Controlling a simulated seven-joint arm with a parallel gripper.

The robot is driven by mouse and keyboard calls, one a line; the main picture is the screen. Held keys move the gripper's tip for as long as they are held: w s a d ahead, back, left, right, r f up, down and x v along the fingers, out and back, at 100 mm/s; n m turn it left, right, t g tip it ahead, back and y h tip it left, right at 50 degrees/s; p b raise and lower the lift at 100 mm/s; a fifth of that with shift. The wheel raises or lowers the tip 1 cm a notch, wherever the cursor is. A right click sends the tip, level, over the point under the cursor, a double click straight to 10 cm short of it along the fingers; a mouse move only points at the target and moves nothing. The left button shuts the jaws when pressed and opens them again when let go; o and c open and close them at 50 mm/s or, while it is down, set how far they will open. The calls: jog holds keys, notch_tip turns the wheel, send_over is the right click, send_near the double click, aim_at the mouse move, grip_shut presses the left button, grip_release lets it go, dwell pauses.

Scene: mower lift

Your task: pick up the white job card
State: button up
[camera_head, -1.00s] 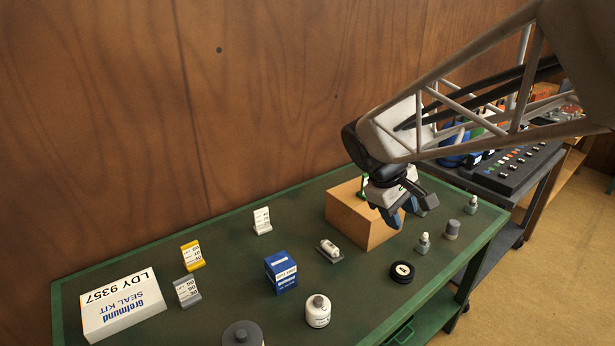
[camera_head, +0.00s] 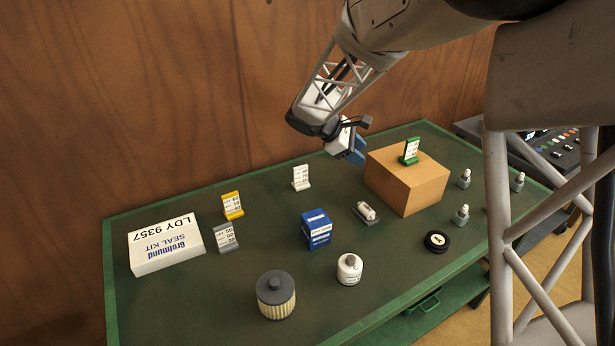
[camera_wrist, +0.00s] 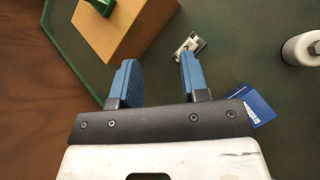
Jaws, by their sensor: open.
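The white job card (camera_head: 301,177) stands upright in a small white base near the back edge of the green table, between the yellow card and the cardboard box. My gripper (camera_head: 356,154) is open and empty, in the air to the right of the white card and to the left of the box. In the wrist view my gripper's two blue fingers (camera_wrist: 157,72) are spread apart with only table top between them. The white card does not show in the wrist view.
A cardboard box (camera_head: 409,180) bears a green card (camera_head: 410,152). A yellow card (camera_head: 232,205) and grey card (camera_head: 225,238) stand left of the white one. A blue box (camera_head: 316,229) and a small white item on a grey stand (camera_head: 367,213) are in front.

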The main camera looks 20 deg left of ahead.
jog(key=w+a+f+n+t+h, duration=0.1)
jog(key=w+a+f+n, duration=0.15)
jog(key=a, duration=0.35)
jog(key=w+a+f+n+t, duration=0.1)
jog(key=w+a+f+n, duration=0.1)
jog(key=a+f, duration=0.3)
jog(key=n+t, duration=0.3)
jog(key=n, duration=0.1)
send_near(301, 183)
jog(key=r, duration=0.1)
jog(key=w+r, duration=0.1)
jog(key=r, duration=0.1)
jog(key=d+r, duration=0.1)
jog(key=shift+w+r, duration=0.2)
jog(key=shift+w, duration=0.2)
jog(key=shift+w+d, duration=0.1)
jog(key=shift+x, duration=1.15)
jog(key=shift+w+d, duration=0.1)
jog(key=shift+d, duration=0.05)
jog(key=shift+x, duration=2.45)
jog(key=shift+d+r, duration=0.1)
jog(key=shift+c, duration=0.3)
grip_shut()
